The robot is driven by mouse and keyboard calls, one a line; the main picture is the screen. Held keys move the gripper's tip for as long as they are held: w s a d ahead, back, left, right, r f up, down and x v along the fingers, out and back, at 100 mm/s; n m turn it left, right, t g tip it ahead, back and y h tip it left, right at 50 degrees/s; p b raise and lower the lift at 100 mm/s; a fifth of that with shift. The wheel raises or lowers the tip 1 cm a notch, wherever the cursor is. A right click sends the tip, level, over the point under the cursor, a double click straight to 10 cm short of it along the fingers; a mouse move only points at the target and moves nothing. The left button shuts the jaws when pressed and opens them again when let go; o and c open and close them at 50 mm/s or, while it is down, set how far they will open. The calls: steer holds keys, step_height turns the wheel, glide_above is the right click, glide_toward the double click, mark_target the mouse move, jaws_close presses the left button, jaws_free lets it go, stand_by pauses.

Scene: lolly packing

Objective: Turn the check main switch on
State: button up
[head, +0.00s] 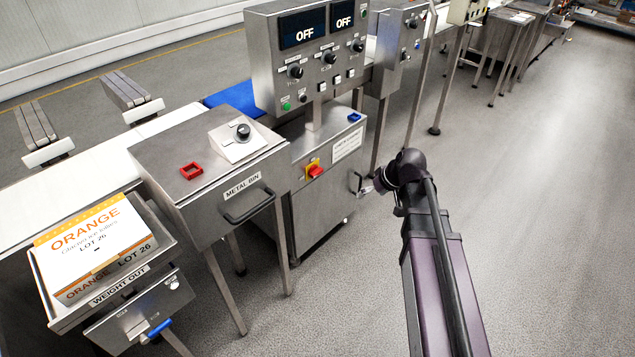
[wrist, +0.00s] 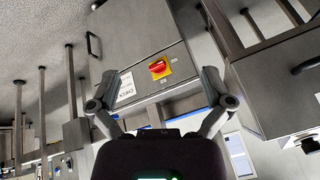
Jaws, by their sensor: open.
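The check main switch is a red rotary knob (head: 315,170) on a yellow plate, on the front of a steel cabinet (head: 322,205). In the wrist view the red knob (wrist: 158,67) shows between and beyond my fingers, its handle looking roughly level. A white label (head: 347,144) is on the same cabinet. My gripper (head: 368,187) is to the right of the switch in the head view, near the cabinet's door handle. In the wrist view my gripper (wrist: 158,77) is open and empty, apart from the switch. Both displays (head: 303,30) above read OFF.
The metal bin (head: 240,165) with its black handle juts out left of the switch. A weight-out tray (head: 50,310) holds an orange carton (head: 95,240). The cabinet's door handle (head: 356,183) sticks out beside my gripper. Grey floor (head: 540,200) at right is clear.

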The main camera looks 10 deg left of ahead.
mark_target(317, 171)
steer(key=w+a+f+n+t+y+b, duration=0.2)
steer(key=w+f+b, duration=0.4)
steer(key=w+b, duration=0.4)
steer(key=w+a+f+n+t+y+b, duration=0.3)
steer(key=w+a+f+b, duration=0.3)
steer(key=w+b, duration=0.4)
steer(key=shift+a+y, duration=0.35)
steer(key=shift+y, duration=0.05)
steer(key=shift+f, duration=0.1)
steer(key=b+x, duration=0.5)
steer(key=x, duration=0.8)
steer(key=shift+w+a+f, duration=0.15)
steer(key=shift+w+a, duration=0.15)
steer(key=c, duration=0.8)
